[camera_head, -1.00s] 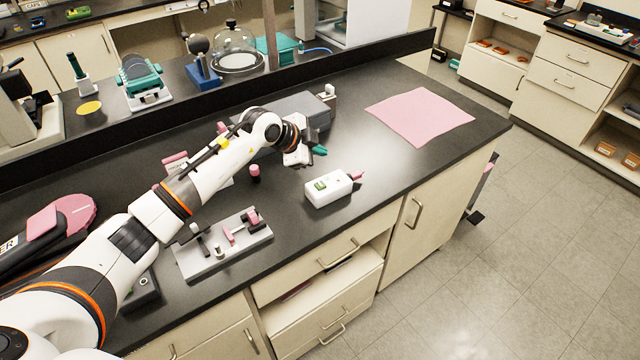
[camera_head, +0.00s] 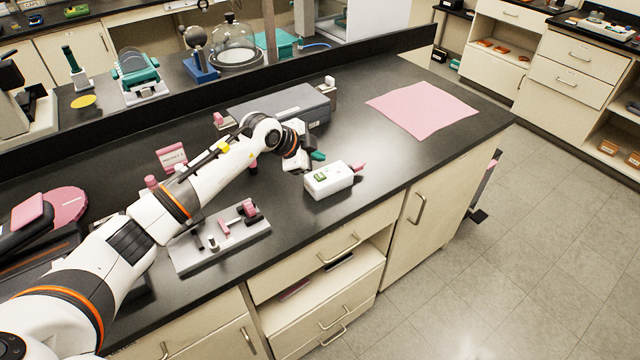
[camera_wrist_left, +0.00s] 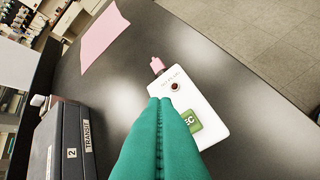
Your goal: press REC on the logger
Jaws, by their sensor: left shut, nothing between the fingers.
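The logger (camera_head: 332,184) is a small white box with a green button and a pink plug at its far end, lying on the black bench. In the left wrist view the logger (camera_wrist_left: 195,113) shows a green REC button (camera_wrist_left: 192,121), partly covered by the fingers, and a small dark red round spot. My left gripper (camera_head: 318,157) is just left of and behind the logger in the head view. Its teal fingers (camera_wrist_left: 163,103) are shut and empty, with the tips over the logger in the wrist view. Whether they touch it I cannot tell. My right gripper is not in view.
A grey case (camera_head: 290,105) marked TRANSIT stands behind the arm. A grey fixture plate (camera_head: 220,240) with small posts lies at the front left. A pink cloth (camera_head: 422,108) lies flat at the right. The bench between logger and cloth is clear.

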